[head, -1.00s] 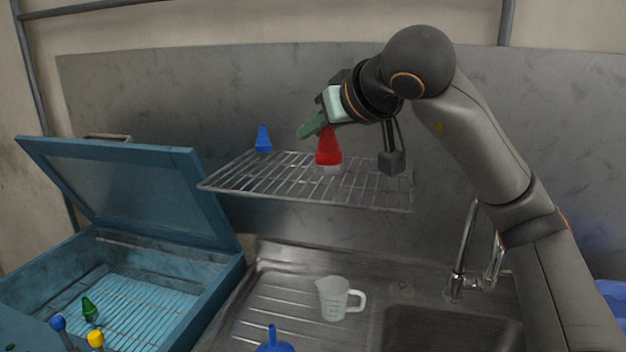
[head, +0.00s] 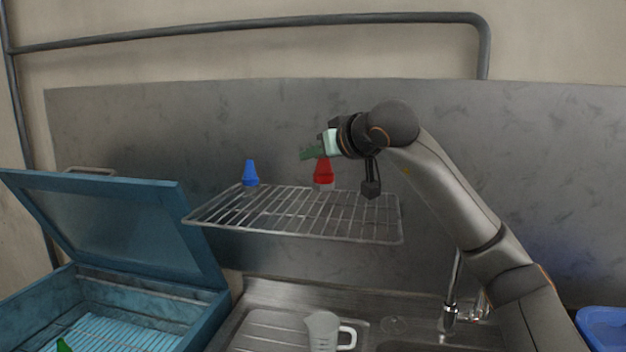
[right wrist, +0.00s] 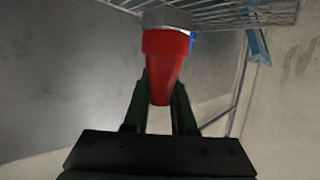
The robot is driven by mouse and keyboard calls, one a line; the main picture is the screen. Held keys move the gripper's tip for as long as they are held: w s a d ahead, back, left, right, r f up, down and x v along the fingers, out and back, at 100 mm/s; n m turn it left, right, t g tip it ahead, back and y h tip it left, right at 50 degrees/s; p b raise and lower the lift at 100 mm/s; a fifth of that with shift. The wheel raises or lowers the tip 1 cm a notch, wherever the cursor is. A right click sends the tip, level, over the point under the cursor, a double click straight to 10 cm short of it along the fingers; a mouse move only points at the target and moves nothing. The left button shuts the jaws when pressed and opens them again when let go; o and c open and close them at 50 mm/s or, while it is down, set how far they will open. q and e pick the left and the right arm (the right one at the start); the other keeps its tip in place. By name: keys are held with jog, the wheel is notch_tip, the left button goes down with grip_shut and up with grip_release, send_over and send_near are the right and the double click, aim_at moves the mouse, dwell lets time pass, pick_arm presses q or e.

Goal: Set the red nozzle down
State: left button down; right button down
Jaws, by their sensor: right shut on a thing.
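The red nozzle (head: 323,172) is a tapered cone with its narrow end up and a pale grey ring at its wide lower end. My right gripper (head: 312,154) is shut on its narrow upper part. In the right wrist view, the nozzle (right wrist: 165,65) sits between the two fingers (right wrist: 159,103). In the head view it appears over the back part of the wire rack (head: 290,235); I cannot tell whether it touches the wires. The rack also shows behind the nozzle in the right wrist view (right wrist: 250,15). My left gripper is not in view.
A blue nozzle (head: 251,174) stands at the rack's back left. The rack's front and middle are bare. A blue box with a raised lid (head: 120,225) is at left. Below are a measuring jug (head: 322,330) and a tap (head: 452,300). A metal wall panel (head: 300,120) stands behind.

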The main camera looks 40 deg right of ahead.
jog(key=f, duration=0.1)
jog(key=w+f, duration=0.1)
jog(key=f, duration=0.2)
jog(key=shift+w+d+f+b, duration=0.25)
jog(key=shift+w+d+b, duration=0.1)
jog(key=shift+b, duration=0.05)
jog(key=shift+f, duration=0.25)
jog(key=shift+f, duration=0.1)
jog(key=shift+f, duration=0.15)
jog(key=c, duration=0.7)
grip_release()
jog(key=shift+c, duration=0.2)
